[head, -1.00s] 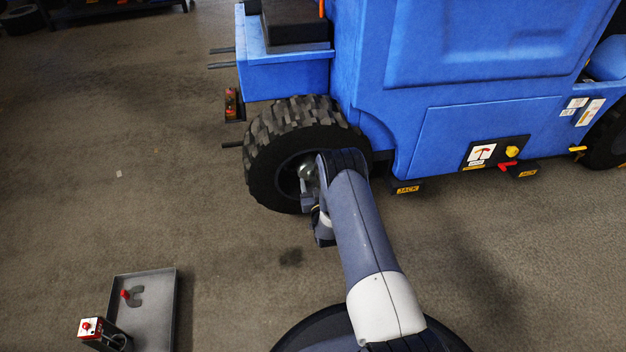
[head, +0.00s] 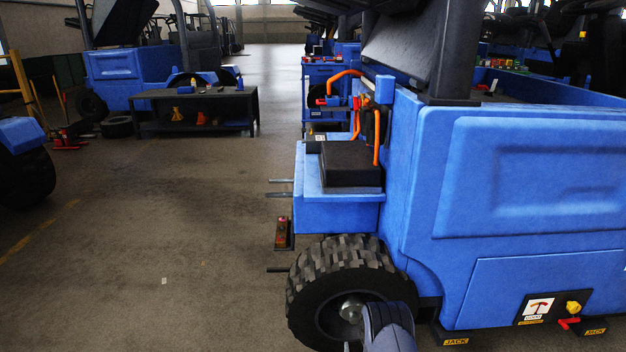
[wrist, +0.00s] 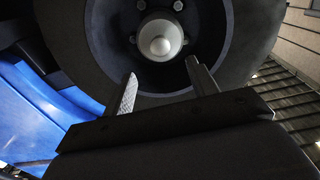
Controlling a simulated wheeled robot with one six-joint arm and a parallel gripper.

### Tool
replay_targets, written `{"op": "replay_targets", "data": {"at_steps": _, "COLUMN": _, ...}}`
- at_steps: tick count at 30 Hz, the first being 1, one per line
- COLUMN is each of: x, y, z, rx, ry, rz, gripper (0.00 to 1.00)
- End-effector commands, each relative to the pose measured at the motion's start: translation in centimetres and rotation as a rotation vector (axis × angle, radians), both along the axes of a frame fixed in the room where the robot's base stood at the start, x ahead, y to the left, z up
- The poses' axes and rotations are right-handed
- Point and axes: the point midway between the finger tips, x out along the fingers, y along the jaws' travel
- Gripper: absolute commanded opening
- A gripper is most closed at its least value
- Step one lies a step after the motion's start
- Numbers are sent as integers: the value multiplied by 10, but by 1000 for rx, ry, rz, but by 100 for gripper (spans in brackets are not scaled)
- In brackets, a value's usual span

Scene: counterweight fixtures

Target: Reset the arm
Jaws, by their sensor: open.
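My gripper (wrist: 160,82) shows in the wrist view with its two fingers spread apart and nothing between them. Its fingertips are in front of a wheel with a dark tyre (wrist: 240,60) and a round metal hub (wrist: 160,38). In the head view my arm (head: 388,325) reaches up from the bottom edge toward the front wheel (head: 340,262) of the blue vehicle (head: 530,170). The gripper's fingers are not clear in the head view. I cannot tell whether they touch the wheel.
A dark workbench (head: 195,97) stands at the back left, and a blue cart (head: 328,90) stands behind the vehicle. Jack points marked JACK (head: 456,341) sit along the vehicle's lower edge.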

Motion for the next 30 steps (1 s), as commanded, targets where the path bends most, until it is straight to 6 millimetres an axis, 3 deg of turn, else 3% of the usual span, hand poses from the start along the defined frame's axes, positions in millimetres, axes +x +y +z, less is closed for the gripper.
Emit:
{"op": "replay_targets", "data": {"at_steps": 5, "x": 18, "y": 0, "z": -2, "rx": 0, "ry": -3, "rz": 0, "gripper": 56}}
{"op": "replay_targets", "data": {"at_steps": 15, "x": 82, "y": 0, "z": -2, "rx": 0, "ry": -4, "rz": 0, "gripper": 56}}
{"op": "replay_targets", "data": {"at_steps": 21, "x": 107, "y": 0, "z": 0, "rx": 0, "ry": -3, "rz": 0, "gripper": 56}}
{"op": "replay_targets", "data": {"at_steps": 30, "x": 100, "y": 0, "z": 2, "rx": 0, "ry": 0, "rz": 0, "gripper": 56}}
